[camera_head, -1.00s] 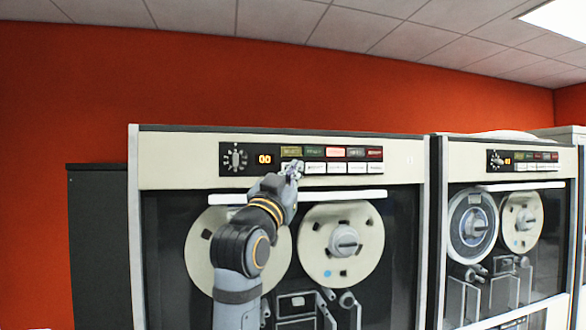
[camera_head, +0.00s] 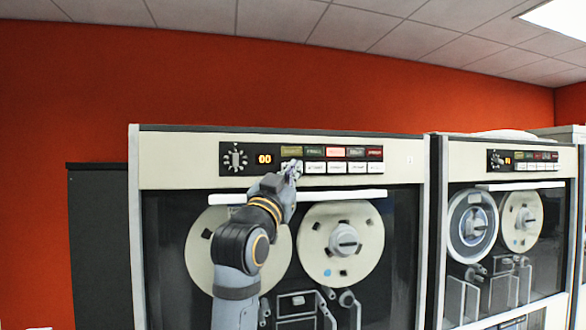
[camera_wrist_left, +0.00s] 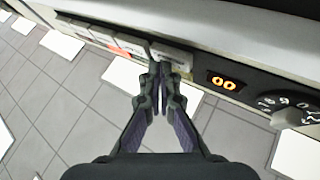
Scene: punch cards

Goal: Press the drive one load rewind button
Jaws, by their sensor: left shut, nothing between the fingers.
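The near tape drive (camera_head: 404,180) has a black control strip with an orange "00" display (camera_head: 265,159). Right of the display are a row of coloured indicators (camera_head: 335,153) and, below it, a row of white buttons (camera_head: 337,168). My left gripper (camera_head: 292,168) is shut and empty, its tips at the leftmost white button. In the left wrist view, the closed fingertips (camera_wrist_left: 160,78) point at that button (camera_wrist_left: 172,55), partly overlapping it. I cannot tell if they touch it. The button labels are too small to read. My right gripper is out of view.
A dial (camera_head: 235,158) sits left of the display. A white horizontal bar (camera_head: 330,196) runs below the strip, above two pale reels (camera_head: 341,243). A second tape drive (camera_head: 470,178) stands at the right, and a dark cabinet (camera_head: 98,240) at the left.

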